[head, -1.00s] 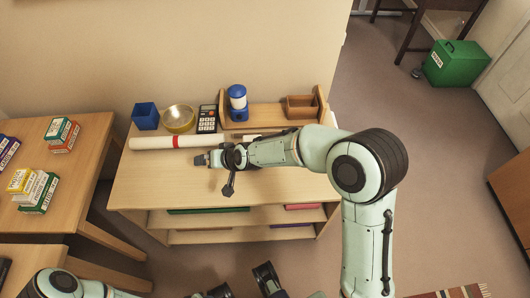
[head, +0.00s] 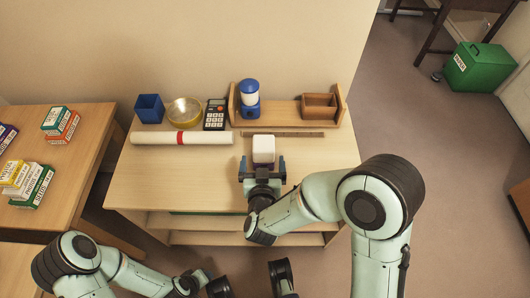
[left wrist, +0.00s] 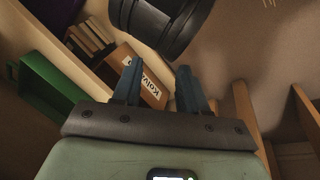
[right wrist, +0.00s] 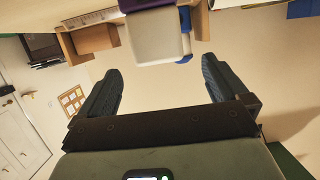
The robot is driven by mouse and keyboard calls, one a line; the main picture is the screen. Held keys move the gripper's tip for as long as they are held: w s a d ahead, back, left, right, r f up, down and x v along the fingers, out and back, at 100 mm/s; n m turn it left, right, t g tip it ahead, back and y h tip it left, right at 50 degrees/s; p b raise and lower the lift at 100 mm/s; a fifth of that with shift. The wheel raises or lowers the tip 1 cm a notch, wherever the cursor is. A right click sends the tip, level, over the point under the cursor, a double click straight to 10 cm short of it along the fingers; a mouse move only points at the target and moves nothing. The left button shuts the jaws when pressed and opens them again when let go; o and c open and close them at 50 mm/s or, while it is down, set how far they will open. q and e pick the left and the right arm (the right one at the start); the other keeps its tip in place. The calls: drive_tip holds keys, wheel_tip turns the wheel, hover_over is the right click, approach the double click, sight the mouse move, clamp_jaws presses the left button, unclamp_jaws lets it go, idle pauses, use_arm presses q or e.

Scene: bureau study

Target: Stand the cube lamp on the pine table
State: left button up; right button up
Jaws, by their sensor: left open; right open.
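A small white cube (head: 263,147), which looks like the cube lamp, rests on the light wood top of a shelf unit (head: 160,180). It also shows as a cream block (right wrist: 160,45) in the right wrist view. My right gripper (head: 262,165) is open just in front of the cube, its fingers pointing to the wall, the cube ahead between the finger lines and not gripped. My left gripper (left wrist: 158,72) is open and empty, low near a book and shelves. A light wood table (head: 85,150) stands at the left; I cannot tell which surface is the pine table.
Behind the cube are a ruler-like strip (head: 290,134), a blue lantern (head: 249,100) and a wooden box (head: 319,105) on a small rack. A paper roll (head: 155,138), calculator (head: 214,115), bowl (head: 184,110) and blue cup (head: 149,108) stand left. Small cartons (head: 60,124) sit on the left table.

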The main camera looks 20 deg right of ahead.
sight(263, 154)
drive_tip(key=b+x, duration=0.1)
drive_tip(key=x, duration=0.4)
drive_tip(key=b+x, duration=0.1)
drive_tip(key=x, duration=0.3)
drive_tip(key=shift+s+d, duration=0.1)
drive_tip(key=shift+w+d, duration=0.1)
drive_tip(key=shift+w, duration=0.3)
use_arm(q)
drive_tip(key=shift+y, duration=0.3)
drive_tip(key=f, duration=0.1)
drive_tip(key=w+a+f, duration=0.1)
drive_tip(key=f, duration=0.1)
drive_tip(key=shift+w+a+f, duration=0.2)
drive_tip(key=shift+w+a, duration=0.1)
drive_tip(key=shift+a, duration=0.05)
use_arm(e)
drive_tip(key=c, duration=1.3)
